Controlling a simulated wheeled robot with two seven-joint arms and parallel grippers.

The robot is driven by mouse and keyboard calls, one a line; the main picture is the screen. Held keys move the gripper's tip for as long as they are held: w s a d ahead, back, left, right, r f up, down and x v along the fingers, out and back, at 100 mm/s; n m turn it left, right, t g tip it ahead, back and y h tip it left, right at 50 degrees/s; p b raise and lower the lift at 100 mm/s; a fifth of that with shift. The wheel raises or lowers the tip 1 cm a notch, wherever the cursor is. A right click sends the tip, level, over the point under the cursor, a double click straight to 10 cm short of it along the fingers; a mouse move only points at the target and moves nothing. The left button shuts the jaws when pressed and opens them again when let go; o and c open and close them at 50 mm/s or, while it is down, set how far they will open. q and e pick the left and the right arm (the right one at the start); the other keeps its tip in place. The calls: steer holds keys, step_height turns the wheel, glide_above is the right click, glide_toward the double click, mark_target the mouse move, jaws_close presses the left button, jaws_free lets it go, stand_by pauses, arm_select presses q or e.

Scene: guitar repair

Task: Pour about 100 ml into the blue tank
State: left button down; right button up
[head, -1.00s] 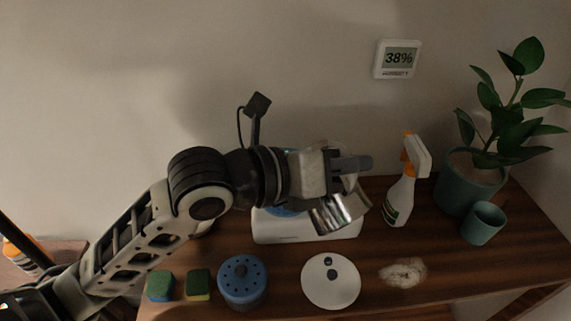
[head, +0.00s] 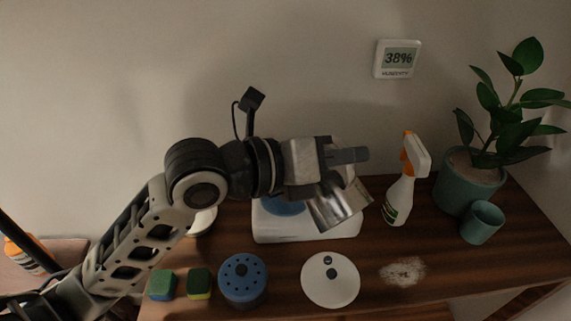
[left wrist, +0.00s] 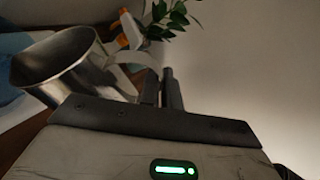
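A shiny metal jug (head: 338,206) hangs tilted from my left gripper (head: 350,156), over the right part of a white device (head: 305,229). A blue round part (head: 284,207), apparently the blue tank, shows on top of the device, partly covered by my arm. In the left wrist view the jug (left wrist: 62,65) has its open rim toward the upper left, and its pale curved handle (left wrist: 133,57) runs to the gripper fingers (left wrist: 162,88), which are close together around it. A blue surface (left wrist: 12,42) shows beyond the jug. I cannot see any liquid. My right gripper is not in view.
A blue perforated lid-like piece (head: 243,280), two sponges (head: 180,284) and a white disc (head: 330,280) lie in front. A pale powdery patch (head: 402,271), spray bottle (head: 402,190), teal cup (head: 482,223) and potted plant (head: 470,182) are right. A wall display (head: 397,60) reads 38%.

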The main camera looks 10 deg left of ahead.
mark_target(353, 196)
arm_select(q)
steer(key=shift+w+a+r+n+p, duration=0.3)
steer(key=shift+a+r+n, duration=0.05)
steer(key=shift+r+n, duration=0.2)
stand_by(0.6)
steer(key=shift+w+a+r, duration=0.15)
steer(key=shift+a+r, duration=0.05)
steer(key=shift+r, duration=0.05)
stand_by(0.6)
steer(key=f, duration=0.1)
steer(key=s+d+f+m+b, duration=0.1)
steer(key=d+f+m, duration=0.1)
steer(key=shift+s+f+y+b, duration=0.2)
steer(key=shift+s+y+b, duration=0.1)
steer(key=shift+s+b, duration=0.05)
steer(key=shift+s+d+r+m+p, duration=0.1)
steer(key=shift+d+m+p, duration=0.05)
steer(key=shift+m+p, duration=0.2)
steer(key=shift+s+d+m+t+y+p, duration=0.2)
steer(key=shift+d+m+t+y+p, duration=0.1)
steer(key=shift+m, duration=0.2)
steer(key=shift+s+f, duration=0.1)
steer(key=shift+f, duration=0.4)
steer(key=shift+d, duration=0.1)
